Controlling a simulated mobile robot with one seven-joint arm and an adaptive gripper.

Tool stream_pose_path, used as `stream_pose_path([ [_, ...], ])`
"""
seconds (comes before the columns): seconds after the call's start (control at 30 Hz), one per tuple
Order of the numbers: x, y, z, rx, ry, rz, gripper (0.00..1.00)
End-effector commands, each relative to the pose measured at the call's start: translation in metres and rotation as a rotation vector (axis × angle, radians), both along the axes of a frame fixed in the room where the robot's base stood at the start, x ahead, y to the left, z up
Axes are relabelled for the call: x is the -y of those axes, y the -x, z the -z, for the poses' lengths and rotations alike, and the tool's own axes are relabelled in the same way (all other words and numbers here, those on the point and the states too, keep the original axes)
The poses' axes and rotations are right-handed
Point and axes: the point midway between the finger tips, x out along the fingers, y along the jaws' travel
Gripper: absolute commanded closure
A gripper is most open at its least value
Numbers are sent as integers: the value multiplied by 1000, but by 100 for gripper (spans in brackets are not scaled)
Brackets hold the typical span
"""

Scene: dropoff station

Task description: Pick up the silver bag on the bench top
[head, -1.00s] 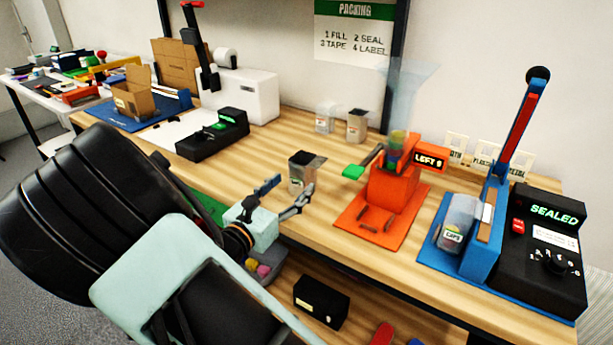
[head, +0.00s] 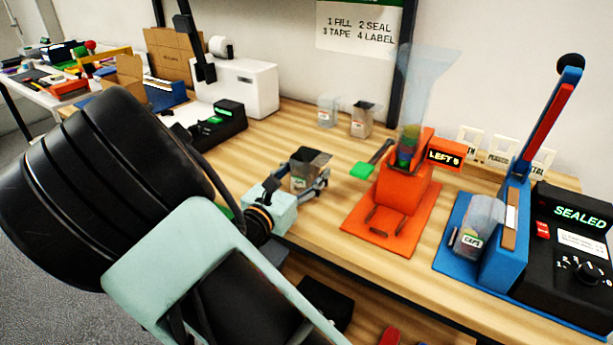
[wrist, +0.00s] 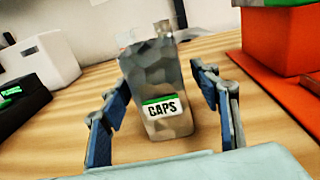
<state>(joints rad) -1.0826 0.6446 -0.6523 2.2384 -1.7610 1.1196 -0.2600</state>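The silver bag (head: 303,182) stands upright and open-topped on the wooden bench top (head: 262,140), near its front edge. In the wrist view the silver bag (wrist: 165,70) faces me, with a white and green label reading CAPS. My gripper (head: 297,187) is open, with one finger on each side of the bag. In the wrist view my gripper (wrist: 162,100) shows a gap between each finger and the bag. The bag's base is partly hidden by my gripper in the head view.
An orange filling stand (head: 400,190) with a green-ended lever is right of the bag. A blue sealer (head: 505,240) holding a clear bag is further right. Another silver bag (head: 362,118) and a clear bag (head: 327,112) stand behind. A black device (head: 215,130) is at the left.

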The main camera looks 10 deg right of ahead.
Motion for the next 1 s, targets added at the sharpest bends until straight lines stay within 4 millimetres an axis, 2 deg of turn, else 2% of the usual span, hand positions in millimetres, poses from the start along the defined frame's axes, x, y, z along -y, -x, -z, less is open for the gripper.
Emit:
stream_pose_path([
  [0.03, 0, 0, 0, 0, 0, 0, 51],
  [0.33, 0, 0, 0, 0, 0, 1, 83],
  [0.67, 0, 0, -4, 1, -1, 1, 84],
  [0.77, 0, 0, -12, 1, -2, 1, 84],
  [0.9, 0, 0, -33, 3, -3, 2, 84],
  [1.0, -5, 10, -47, 0, -4, -2, 84],
])
